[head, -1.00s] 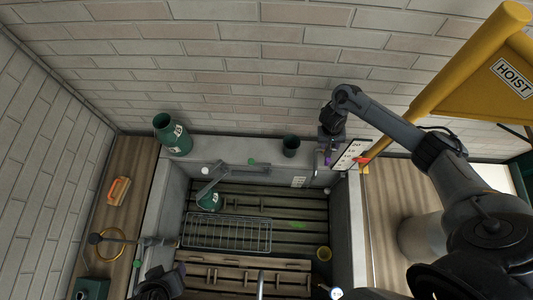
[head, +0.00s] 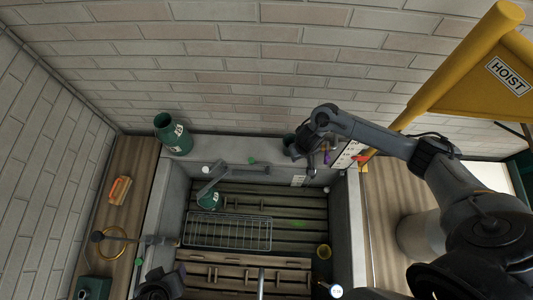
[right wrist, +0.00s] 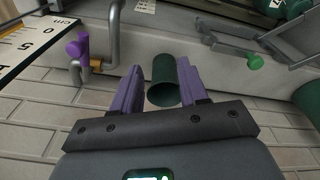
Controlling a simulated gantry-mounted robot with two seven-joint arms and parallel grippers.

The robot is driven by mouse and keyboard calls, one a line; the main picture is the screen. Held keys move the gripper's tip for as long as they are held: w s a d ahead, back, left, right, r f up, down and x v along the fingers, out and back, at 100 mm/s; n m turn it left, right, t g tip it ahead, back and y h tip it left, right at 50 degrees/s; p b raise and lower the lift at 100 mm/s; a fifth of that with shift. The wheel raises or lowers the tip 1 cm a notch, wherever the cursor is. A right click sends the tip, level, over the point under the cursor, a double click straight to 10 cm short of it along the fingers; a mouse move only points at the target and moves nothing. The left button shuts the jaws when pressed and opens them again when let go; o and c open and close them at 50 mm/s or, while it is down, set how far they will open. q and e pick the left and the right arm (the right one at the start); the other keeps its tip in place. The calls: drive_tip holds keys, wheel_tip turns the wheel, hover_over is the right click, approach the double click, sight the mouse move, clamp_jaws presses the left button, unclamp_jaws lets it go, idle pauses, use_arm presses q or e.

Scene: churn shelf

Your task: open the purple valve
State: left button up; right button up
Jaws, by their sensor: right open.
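The purple valve (head: 327,157) is on the back wall of the basin at its right end, beside a white scale board. In the right wrist view, its purple knob (right wrist: 76,47) is on a bent metal pipe, left of my fingers and apart from them. My right gripper (right wrist: 155,80) is open, with purple fingers. A dark green cup (right wrist: 164,76) shows between and beyond the fingertips; I cannot tell whether they touch it. In the head view, my right gripper (head: 300,150) is over the back ledge, left of the valve. A dark part at the bottom left may be my left gripper (head: 162,284); its jaws are unclear.
The scale board (head: 349,154) stands close right of the valve. A grey lever arm (head: 215,178) and a wire rack (head: 228,232) are in the basin. A green canister (head: 172,134) stands at the back left. The yellow hoist (head: 450,70) is at the right.

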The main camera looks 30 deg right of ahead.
drive_tip(key=s+a+r+n+t+y, duration=0.1)
drive_tip(key=a+n, duration=0.1)
drive_tip(key=a, duration=0.6)
drive_tip(key=s+a+r+n+t, duration=0.1)
drive_tip(key=a+n+t, duration=0.1)
drive_tip(key=a, duration=0.6)
drive_tip(key=shift+r+y+b, duration=0.4)
drive_tip(key=shift+b, duration=0.05)
